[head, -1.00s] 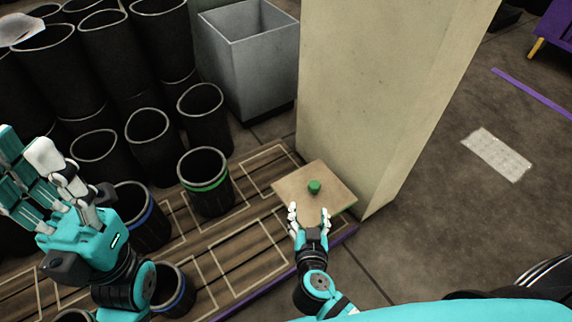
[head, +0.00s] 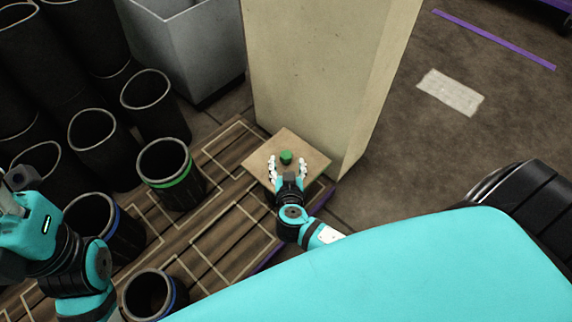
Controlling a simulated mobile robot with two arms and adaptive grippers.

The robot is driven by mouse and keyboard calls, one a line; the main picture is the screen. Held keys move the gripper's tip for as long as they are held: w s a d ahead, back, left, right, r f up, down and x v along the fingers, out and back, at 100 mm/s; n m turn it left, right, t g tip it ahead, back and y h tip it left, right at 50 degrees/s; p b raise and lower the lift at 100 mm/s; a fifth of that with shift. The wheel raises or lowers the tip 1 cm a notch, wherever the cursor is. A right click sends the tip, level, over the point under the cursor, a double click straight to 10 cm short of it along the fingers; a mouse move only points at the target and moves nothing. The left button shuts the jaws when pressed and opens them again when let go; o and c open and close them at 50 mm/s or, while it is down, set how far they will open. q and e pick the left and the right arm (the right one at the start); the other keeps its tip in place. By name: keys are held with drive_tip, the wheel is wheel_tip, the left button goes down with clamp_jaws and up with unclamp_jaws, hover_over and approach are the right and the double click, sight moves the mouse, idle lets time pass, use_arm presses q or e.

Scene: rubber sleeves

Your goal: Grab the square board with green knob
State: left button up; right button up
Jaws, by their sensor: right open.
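The square board (head: 308,155) is flat, light brown and lies at the foot of the beige pillar, on the end of the wooden platform. A small green knob (head: 286,157) stands up near its middle. My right gripper (head: 287,168) is over the near part of the board, its white fingers open and spread to either side just in front of the knob. I cannot tell whether the fingers touch the board. My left gripper (head: 22,215) is at the left edge, partly cut off, and its fingers are not clear.
A beige pillar (head: 305,80) stands right behind the board. A grey bin (head: 185,45) is behind to the left. Black sleeves with green (head: 172,175) or blue (head: 105,230) bands stand on the outlined platform (head: 225,235). The floor to the right is mostly clear.

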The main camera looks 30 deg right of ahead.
sight(286, 156)
drive_tip(key=shift+b+x, duration=1.2)
drive_tip(key=shift+x, duration=1.55)
drive_tip(key=shift+a, duration=0.1)
drive_tip(key=shift+c, duration=0.4)
drive_tip(key=shift+r, duration=0.1)
clamp_jaws()
